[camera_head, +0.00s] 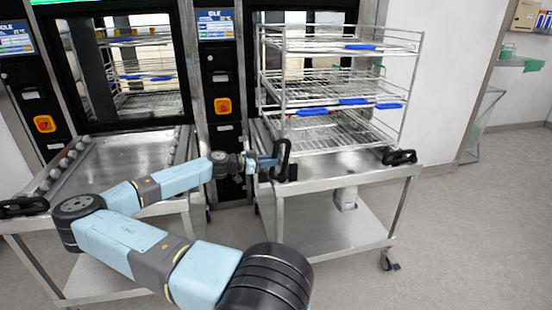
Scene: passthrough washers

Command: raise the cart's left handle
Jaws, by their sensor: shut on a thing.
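The cart (330,184) is a steel trolley in front of the right washer, with a wire rack on its top. Its left handle (284,152) is a black loop at the cart's front left corner and stands upright. My gripper (274,161) reaches it from the left and is shut on it; the fingertips are small and partly hidden by the handle. The cart's right handle (400,157) is a black loop lying nearly flat at the front right corner.
The three-level wire rack (338,97) carries blue clips. A second steel cart (118,170) with a flat black handle (22,207) stands at the left, under my arm. Two washers with control panels (216,25) stand behind. The floor at the right is clear.

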